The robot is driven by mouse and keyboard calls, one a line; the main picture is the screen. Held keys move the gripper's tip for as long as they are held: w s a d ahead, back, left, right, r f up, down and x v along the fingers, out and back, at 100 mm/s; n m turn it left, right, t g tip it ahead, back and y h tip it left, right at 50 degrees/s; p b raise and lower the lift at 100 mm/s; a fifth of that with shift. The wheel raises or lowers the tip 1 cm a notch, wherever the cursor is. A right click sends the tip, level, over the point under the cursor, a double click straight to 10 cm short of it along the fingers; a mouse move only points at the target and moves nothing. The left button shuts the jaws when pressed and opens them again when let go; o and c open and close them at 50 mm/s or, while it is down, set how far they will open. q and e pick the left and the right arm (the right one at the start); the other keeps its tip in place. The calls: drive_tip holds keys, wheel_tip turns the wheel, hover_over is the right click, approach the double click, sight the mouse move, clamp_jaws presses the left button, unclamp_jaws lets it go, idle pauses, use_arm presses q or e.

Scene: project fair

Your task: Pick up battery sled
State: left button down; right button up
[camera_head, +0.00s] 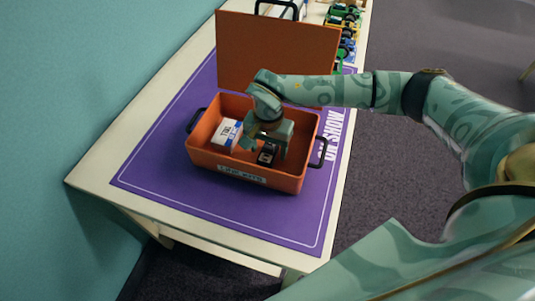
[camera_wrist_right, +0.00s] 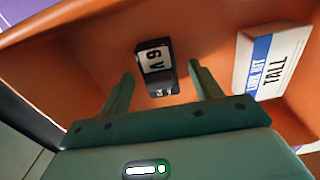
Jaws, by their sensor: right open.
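The battery sled (camera_head: 267,154), a small dark block with a white label, sits inside the open orange box (camera_head: 245,175). In the right wrist view the battery sled (camera_wrist_right: 156,66) shows "6 V" on its label. My right gripper (camera_head: 263,148) reaches down into the box over the sled. In the wrist view its open fingers (camera_wrist_right: 160,72) stand to either side of the sled, with a gap on each side. I cannot tell whether they are level with it. My left gripper is in neither view.
A white and blue "LINK KIT TALL" carton (camera_head: 227,134) lies in the box, left of my gripper. The raised orange lid (camera_head: 275,50) stands behind. The box rests on a purple mat (camera_head: 160,170) on a pale table (camera_head: 95,165). Colourful items (camera_head: 345,30) stand at the back.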

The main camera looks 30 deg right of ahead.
sight(268, 146)
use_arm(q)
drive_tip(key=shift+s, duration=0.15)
use_arm(e)
drive_tip(key=shift+r, duration=0.1)
drive_tip(key=c, duration=1)
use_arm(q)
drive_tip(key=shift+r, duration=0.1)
use_arm(e)
drive_tip(key=shift+r, duration=0.1)
